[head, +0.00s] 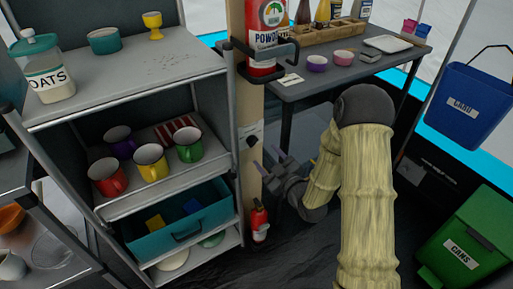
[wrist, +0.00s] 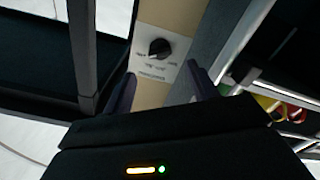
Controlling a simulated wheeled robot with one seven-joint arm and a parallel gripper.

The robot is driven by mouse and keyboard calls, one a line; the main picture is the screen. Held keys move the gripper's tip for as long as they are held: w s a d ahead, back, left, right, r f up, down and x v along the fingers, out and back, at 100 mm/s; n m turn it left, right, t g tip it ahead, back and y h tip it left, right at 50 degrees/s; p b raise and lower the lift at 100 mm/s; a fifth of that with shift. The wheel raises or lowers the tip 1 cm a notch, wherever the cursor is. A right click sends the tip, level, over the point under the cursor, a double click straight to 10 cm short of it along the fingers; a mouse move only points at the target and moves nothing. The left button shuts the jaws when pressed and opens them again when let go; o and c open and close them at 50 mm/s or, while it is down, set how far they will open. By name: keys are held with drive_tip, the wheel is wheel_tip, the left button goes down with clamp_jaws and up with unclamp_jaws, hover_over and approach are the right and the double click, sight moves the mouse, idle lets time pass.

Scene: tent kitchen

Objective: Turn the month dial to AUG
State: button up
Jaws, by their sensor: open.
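The month dial is a round black knob (wrist: 159,48) on a pale plate fixed to a tan post. It also shows small in the head view (head: 250,140), on the post between the shelf unit and the table. Small labels ring the knob, but they are too blurred to read, so I cannot tell which month it points to. My gripper (wrist: 161,76) is open and empty, its two dark fingers spread either side of the plate in the picture. In the head view my gripper (head: 265,162) is just below and to the right of the dial, apart from it.
The shelf unit (head: 130,87) with several mugs stands left of the post. A red fire extinguisher (head: 271,35) is mounted above the dial and a small red one (head: 259,220) is below. The table (head: 340,76) is at the right, with blue (head: 466,105) and green (head: 470,240) bins beyond.

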sight(255, 144)
drive_tip(key=b+x, duration=0.1)
drive_tip(key=x, duration=0.6)
drive_tip(key=shift+a, duration=0.1)
drive_tip(key=c, duration=1)
